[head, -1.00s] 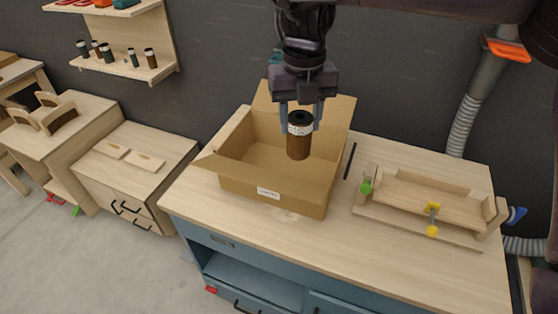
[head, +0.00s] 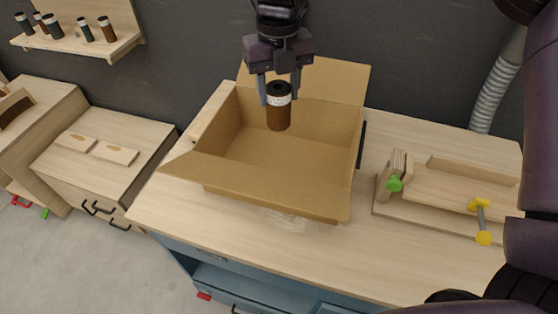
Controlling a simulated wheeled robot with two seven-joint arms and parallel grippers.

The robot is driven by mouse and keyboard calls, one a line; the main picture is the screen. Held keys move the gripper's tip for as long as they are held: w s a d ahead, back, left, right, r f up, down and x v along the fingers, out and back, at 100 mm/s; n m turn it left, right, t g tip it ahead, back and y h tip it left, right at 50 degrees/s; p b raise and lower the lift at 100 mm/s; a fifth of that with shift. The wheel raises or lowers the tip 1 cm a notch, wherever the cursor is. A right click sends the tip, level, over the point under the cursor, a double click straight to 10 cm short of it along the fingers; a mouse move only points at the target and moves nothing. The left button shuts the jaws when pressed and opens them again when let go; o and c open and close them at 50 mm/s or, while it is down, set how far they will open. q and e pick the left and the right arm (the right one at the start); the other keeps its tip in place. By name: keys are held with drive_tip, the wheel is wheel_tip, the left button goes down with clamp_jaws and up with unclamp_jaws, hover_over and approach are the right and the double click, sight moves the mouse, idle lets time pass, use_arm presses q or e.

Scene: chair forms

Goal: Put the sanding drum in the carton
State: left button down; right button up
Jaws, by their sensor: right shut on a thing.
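The sanding drum (head: 278,117) is a brown cylinder with a pale band and a dark top. My right gripper (head: 279,93) is shut on its upper part and holds it upright, with the fingers on either side. The open cardboard carton (head: 280,196) stands on the workbench with its flaps spread. The drum shows against the carton's back inner wall, over the opening; its exact height above the carton floor is hard to tell. The visible carton floor is bare. My left gripper is not in view.
On the workbench (head: 240,228), a wooden clamping jig (head: 430,210) with green and yellow clamps stands right of the carton. A dark strip lies by the carton's right side. A wall shelf (head: 85,42) with several similar cylinders is at upper left. A lower cabinet (head: 105,165) stands left.

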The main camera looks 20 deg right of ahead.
sight(279, 115)
drive_tip(key=shift+f, duration=9.1)
drive_tip(key=shift+s+f, duration=0.1)
drive_tip(key=o, duration=1.1)
wheel_tip(279, 115, up, 12)
drive_tip(key=shift+r+b, duration=0.15)
drive_tip(key=shift+b, duration=0.25)
